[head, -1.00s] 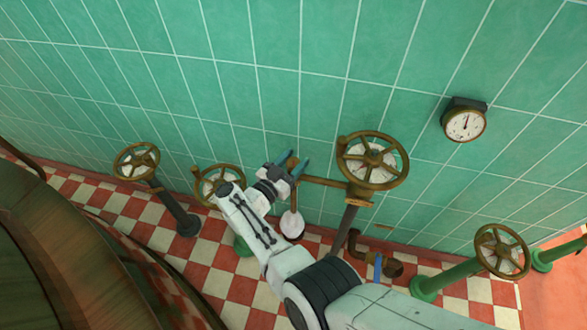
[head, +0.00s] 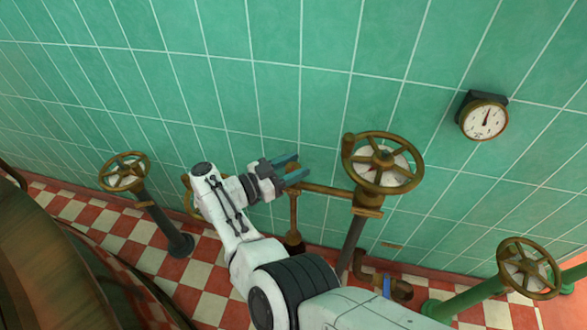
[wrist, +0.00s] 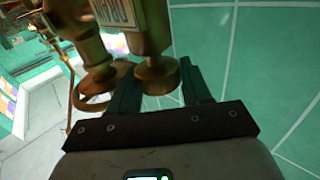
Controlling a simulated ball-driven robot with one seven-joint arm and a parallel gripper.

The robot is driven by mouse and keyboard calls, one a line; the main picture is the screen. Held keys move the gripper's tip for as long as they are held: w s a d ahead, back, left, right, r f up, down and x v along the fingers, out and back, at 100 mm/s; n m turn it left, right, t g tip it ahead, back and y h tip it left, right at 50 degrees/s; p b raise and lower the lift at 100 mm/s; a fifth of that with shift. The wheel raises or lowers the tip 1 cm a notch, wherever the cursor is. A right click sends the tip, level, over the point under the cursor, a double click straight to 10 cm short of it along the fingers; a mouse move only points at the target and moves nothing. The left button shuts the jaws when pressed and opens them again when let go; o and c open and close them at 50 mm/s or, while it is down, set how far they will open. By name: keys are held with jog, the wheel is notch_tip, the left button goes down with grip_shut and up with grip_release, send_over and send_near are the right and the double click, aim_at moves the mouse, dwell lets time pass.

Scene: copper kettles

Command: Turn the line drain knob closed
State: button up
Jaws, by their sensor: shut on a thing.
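The line drain knob (wrist: 160,77) is a round brass piece in the wrist view, at the end of a brass body. A plate with lettering (wrist: 110,14) shows on that body, tilted and hard to read. My gripper (wrist: 160,92) has one dark finger on each side of the knob and is shut on it. In the head view my gripper (head: 297,172) is at the left end of a brass side pipe (head: 328,189), close to the green wall. There its fingers largely hide the knob, so I cannot tell how far it is turned.
A large brass handwheel (head: 382,164) stands right of my gripper. Others stand at left (head: 125,171) and lower right (head: 528,268), and one is partly behind my arm. A gauge (head: 484,117) hangs on the tiled wall (head: 330,90). A big copper vessel (head: 50,270) fills the lower left.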

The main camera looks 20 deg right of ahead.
jog(key=shift+a+f, duration=0.1)
jog(key=shift+f, duration=0.05)
jog(key=o, duration=1)
jog(key=shift+c, duration=0.2)
jog(key=s+a+b, duration=0.1)
jog(key=a+b, duration=0.3)
jog(key=a, duration=0.6)
jog(key=shift+s+a+b, duration=0.25)
jog(key=shift+a+b, duration=0.1)
